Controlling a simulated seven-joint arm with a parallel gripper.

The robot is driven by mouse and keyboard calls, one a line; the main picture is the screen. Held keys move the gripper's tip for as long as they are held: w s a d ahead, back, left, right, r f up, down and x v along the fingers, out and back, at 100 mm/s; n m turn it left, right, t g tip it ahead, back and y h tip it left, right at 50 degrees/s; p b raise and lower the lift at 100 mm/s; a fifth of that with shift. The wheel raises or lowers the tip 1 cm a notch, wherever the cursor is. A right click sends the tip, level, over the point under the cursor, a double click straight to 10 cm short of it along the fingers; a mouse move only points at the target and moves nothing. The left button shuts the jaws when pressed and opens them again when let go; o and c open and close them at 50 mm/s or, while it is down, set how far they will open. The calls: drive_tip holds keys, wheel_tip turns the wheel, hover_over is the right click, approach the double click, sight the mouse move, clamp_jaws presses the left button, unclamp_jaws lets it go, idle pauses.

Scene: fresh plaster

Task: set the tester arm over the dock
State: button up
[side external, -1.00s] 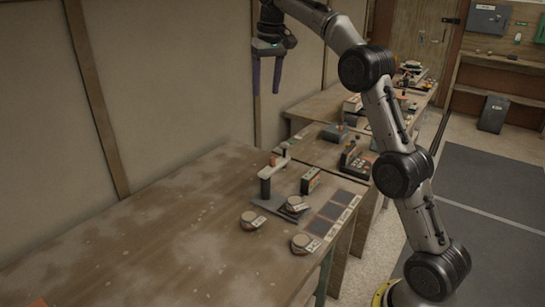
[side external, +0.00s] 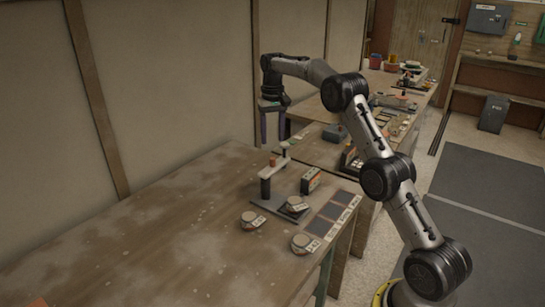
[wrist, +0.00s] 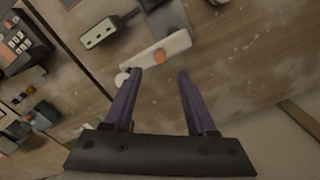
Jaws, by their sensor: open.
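The tester arm (side external: 270,170) is a pale bar on a dark post, with an orange knob on top. Its far end points toward the back of the bench. In the wrist view the pale bar (wrist: 176,45) lies just beyond my fingertips, with the orange knob and a round white tip. The tester's dark base plate (side external: 272,212) carries a round pot (side external: 294,202) at its near right end; I cannot tell for sure which part is the dock. My gripper (side external: 272,143) is open and empty, fingers pointing down, above and behind the tester arm. It also shows in the wrist view (wrist: 159,72).
A dark labelled box (side external: 311,180) stands right of the tester. Two loose pots (side external: 249,217) (side external: 302,241) sit at the front. Dark square pads (side external: 330,211) line the right edge. A second bench behind holds devices. The bench's left side is clear.

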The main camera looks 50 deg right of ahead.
sight(272, 158)
wheel_tip(272, 158, down, 8)
idle(0.4)
clamp_jaws()
drive_tip(key=shift+r, duration=0.1)
idle(1.2)
